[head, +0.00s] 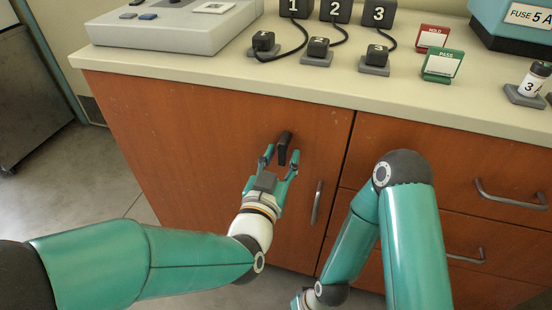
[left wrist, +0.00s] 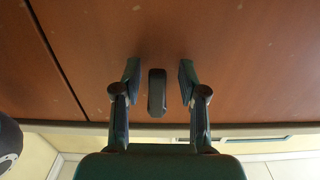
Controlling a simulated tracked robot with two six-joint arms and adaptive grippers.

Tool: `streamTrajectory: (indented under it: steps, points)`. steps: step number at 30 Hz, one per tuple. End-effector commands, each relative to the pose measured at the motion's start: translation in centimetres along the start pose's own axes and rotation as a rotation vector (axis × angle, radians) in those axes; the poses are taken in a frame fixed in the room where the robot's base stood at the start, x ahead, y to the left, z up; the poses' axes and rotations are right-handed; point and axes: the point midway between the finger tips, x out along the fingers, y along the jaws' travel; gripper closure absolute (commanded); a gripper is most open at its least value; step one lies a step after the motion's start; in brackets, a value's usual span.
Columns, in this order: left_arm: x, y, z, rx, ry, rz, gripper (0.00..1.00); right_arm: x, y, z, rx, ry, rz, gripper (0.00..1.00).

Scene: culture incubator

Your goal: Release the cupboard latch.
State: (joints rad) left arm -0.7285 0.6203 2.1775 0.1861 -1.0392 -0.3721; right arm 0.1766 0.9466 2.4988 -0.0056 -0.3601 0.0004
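The cupboard latch (head: 284,147) is a small black elongated piece on the reddish-brown cupboard door (head: 200,150). It stands upright in the head view, above and left of the door's metal handle (head: 316,203). My left gripper (head: 280,158) is open in front of the door, with one finger on each side of the latch. In the left wrist view the latch (left wrist: 156,92) lies between the two spread fingers (left wrist: 158,82), with a visible gap on both sides. My right arm is folded down at the right, and its gripper is outside the frame.
Above the door is a pale counter (head: 230,75) with a grey device (head: 170,25), numbered black blocks with cables, a red HOLD card (head: 432,38) and a green PASS card (head: 443,66). Drawers with metal handles (head: 510,194) are at the right. Open floor lies left.

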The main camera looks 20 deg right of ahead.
Motion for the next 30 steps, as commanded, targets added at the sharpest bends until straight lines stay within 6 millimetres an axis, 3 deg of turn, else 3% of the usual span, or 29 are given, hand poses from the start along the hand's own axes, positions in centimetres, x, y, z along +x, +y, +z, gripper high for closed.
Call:
streamTrajectory:
  steps: [8,21,30]
  points:
    - [-0.9,0.1,0.0,0.000,-0.001,0.003,0.58,-0.1,0.0,0.0,0.000,0.000,0.000,0.60]
    - [-6.9,-0.1,0.1,0.000,0.000,0.001,0.58,0.0,0.0,0.0,0.000,0.000,0.000,0.60]
    - [-7.4,-0.1,0.1,0.000,0.000,0.000,0.58,0.0,0.0,0.0,0.000,0.000,0.000,0.60]
